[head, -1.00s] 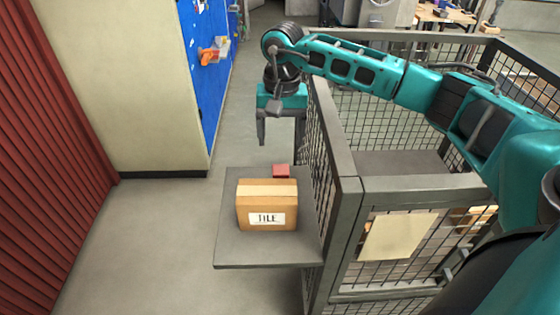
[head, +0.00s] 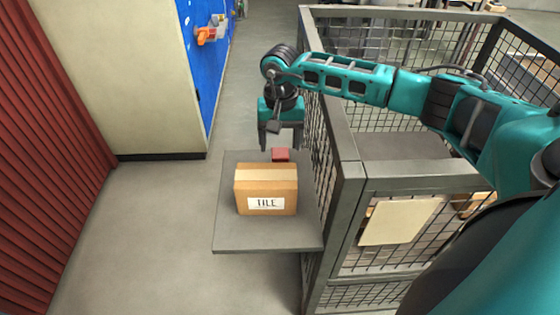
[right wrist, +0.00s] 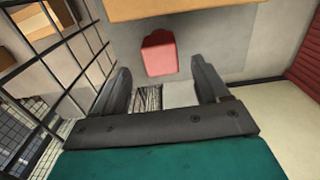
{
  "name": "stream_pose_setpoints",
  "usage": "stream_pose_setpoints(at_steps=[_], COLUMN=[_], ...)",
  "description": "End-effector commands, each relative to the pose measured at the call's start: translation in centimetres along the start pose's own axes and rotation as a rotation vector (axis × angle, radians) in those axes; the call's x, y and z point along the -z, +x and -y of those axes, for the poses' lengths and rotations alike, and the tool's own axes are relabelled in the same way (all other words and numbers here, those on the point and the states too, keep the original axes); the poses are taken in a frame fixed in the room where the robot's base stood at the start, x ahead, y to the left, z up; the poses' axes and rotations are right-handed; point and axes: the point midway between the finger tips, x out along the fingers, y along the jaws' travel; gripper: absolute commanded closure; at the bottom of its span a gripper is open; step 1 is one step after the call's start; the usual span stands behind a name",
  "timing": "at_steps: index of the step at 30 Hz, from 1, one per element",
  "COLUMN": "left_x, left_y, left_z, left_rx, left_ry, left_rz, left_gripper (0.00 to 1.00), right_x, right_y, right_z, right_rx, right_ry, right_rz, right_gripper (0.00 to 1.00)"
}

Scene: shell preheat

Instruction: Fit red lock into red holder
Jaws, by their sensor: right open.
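A small red block (head: 281,154), which looks like the red lock, sits on the grey shelf behind the cardboard box. My right gripper (head: 279,146) points down just behind and above it, open and empty. In the right wrist view the red block (right wrist: 159,56) shows beyond and between the two spread fingers (right wrist: 161,75). I cannot tell the exact gap from fingers to block. No red holder can be made out for sure. My left gripper is not in view.
A cardboard box marked TILE (head: 266,190) stands on the grey shelf (head: 265,240), close in front of the red block. A wire mesh fence (head: 326,150) borders the shelf on the right. A blue pegboard (head: 205,70) with an orange item (head: 206,36) hangs at the back left.

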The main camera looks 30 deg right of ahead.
Motion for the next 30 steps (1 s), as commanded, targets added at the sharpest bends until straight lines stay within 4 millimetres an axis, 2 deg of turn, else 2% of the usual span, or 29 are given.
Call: stream_pose_setpoints(at_steps=[6,14,30], left_x=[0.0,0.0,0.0], left_y=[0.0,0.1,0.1], left_z=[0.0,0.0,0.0], left_rx=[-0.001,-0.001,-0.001], left_ry=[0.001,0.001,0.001], left_rz=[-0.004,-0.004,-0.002], left_gripper=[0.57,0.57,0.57], right_x=[-0.5,-0.4,-0.4], right_y=[3.4,3.8,3.7], right_z=[0.2,0.2,0.2], right_rx=[-0.001,0.000,0.000], right_ry=[0.002,0.000,0.001], right_rz=[0.004,0.001,0.001], right_gripper=[0.26,0.26,0.77])
